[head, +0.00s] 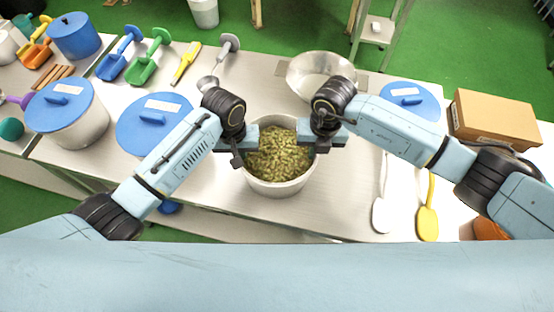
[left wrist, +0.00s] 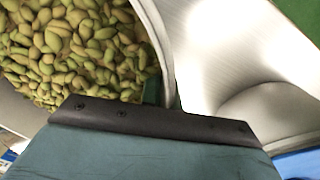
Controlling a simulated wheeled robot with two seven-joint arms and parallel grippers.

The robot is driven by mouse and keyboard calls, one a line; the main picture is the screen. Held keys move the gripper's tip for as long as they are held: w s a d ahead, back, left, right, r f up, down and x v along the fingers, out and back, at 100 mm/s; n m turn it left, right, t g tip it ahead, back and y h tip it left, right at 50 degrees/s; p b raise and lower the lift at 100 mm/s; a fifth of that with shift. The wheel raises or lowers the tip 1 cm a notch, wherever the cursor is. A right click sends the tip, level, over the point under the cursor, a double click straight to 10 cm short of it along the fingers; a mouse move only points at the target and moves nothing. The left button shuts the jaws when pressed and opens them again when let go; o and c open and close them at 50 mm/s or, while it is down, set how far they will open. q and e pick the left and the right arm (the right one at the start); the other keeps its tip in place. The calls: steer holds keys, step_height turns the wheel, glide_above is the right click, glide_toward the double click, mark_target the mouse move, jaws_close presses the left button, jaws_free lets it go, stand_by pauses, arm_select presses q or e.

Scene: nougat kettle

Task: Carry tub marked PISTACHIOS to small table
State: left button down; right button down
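The open white tub (head: 281,188) full of green pistachios (head: 278,152) is upright at the front middle of the steel worktop. No marking on it is readable. My left gripper (head: 246,145) is at the left side of its rim and my right gripper (head: 320,143) at the right side. The left wrist view shows the pistachios (left wrist: 75,45) and the pale rim (left wrist: 158,40) passing beneath my left gripper (left wrist: 150,115). The finger gaps are hidden, so I cannot tell how tightly either closes. A small pale stand (head: 375,30) is beyond the worktop; I cannot tell whether it is the small table.
A steel bowl (head: 310,68) is behind the tub. A cardboard box (head: 495,118) is far right. White (head: 381,210) and yellow (head: 428,215) spatulas lie at right.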

arm_select(q)
steer(key=shift+w+r, duration=0.1)
steer(key=shift+r, duration=0.1)
arm_select(e)
steer(key=shift+w+r, duration=0.1)
steer(key=shift+r, duration=0.1)
